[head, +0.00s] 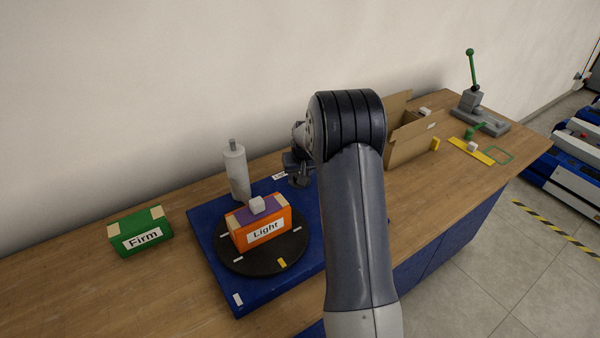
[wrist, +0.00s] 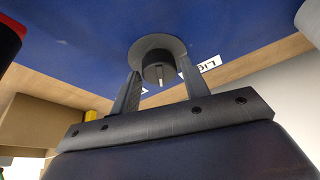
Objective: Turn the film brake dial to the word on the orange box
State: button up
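The orange box (head: 262,228) reads "Light" and sits on a black turntable with a purple band and a small white block on top. In the wrist view the dial (wrist: 158,68) is a dark round knob on a wider disc, with a white pointer mark toward the bottom of the picture. My gripper (wrist: 160,70) has one finger on each side of the knob, apart, with a small gap showing at the left; firm contact is not visible. A white label (wrist: 208,63), partly hidden, lies beside the right finger. In the head view my gripper (head: 297,170) is over the blue base's back corner; the dial is hidden there.
The blue base (head: 205,232) bears the black turntable (head: 235,262) and a grey film roll (head: 235,170). A green box (head: 140,232) reading "Firm" stands at left. An open cardboard box (head: 408,145) and a green-handled lever tool (head: 472,75) stand at right.

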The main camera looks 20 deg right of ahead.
jog(key=c, duration=0.6)
jog(key=shift+c, duration=0.2)
jog(key=shift+n+b, duration=0.3)
jog(key=shift+b, duration=0.1)
jog(key=shift+d+f+n+y+b, duration=0.15)
jog(key=shift+n+y+b, duration=0.45)
jog(key=shift+n+b, duration=0.65)
jog(key=shift+n+y+b, duration=0.6)
jog(key=shift+n+b, duration=0.5)
jog(key=shift+n, duration=0.35)
jog(key=shift+r+g, duration=0.2)
jog(key=shift+g, duration=0.1)
jog(key=o, duration=1)
